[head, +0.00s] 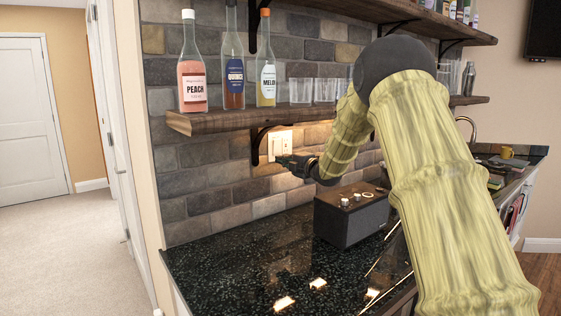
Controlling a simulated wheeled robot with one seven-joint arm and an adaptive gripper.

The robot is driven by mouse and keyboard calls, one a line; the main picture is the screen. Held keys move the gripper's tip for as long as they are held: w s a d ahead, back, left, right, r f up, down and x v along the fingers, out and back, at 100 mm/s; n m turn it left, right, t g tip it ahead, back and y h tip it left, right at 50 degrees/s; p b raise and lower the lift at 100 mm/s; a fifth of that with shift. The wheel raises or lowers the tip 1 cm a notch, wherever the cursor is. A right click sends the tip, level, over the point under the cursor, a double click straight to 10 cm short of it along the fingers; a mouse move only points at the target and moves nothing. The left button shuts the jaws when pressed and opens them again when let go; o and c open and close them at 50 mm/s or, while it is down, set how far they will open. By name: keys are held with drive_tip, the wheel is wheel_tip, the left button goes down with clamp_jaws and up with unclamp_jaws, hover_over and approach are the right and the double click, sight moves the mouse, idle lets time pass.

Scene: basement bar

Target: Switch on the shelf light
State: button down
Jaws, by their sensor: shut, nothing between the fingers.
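A pale wall switch plate (279,145) is mounted on the stone-tiled wall just under the lower wooden shelf (222,119), right of a black shelf bracket. My gripper (283,160) is shut and empty, with its tips at the plate's lower edge. I cannot tell whether they touch it, and the fingers hide part of the plate's lower side. The wall around and right of the plate has a warm glow under the shelf. The lamp itself is not visible.
Bottles, including a peach one (192,72), and clear glasses (312,90) stand on the lower shelf. A dark speaker-like box with knobs (347,224) sits on the black counter (225,268) below my arm. The counter's left part is clear.

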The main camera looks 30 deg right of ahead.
drive_tip(key=s+d+f+b, duration=0.1)
drive_tip(key=s, duration=0.8)
drive_tip(key=shift+s+d+b, duration=0.25)
drive_tip(key=shift+b, duration=0.05)
drive_tip(key=shift+f, duration=0.1)
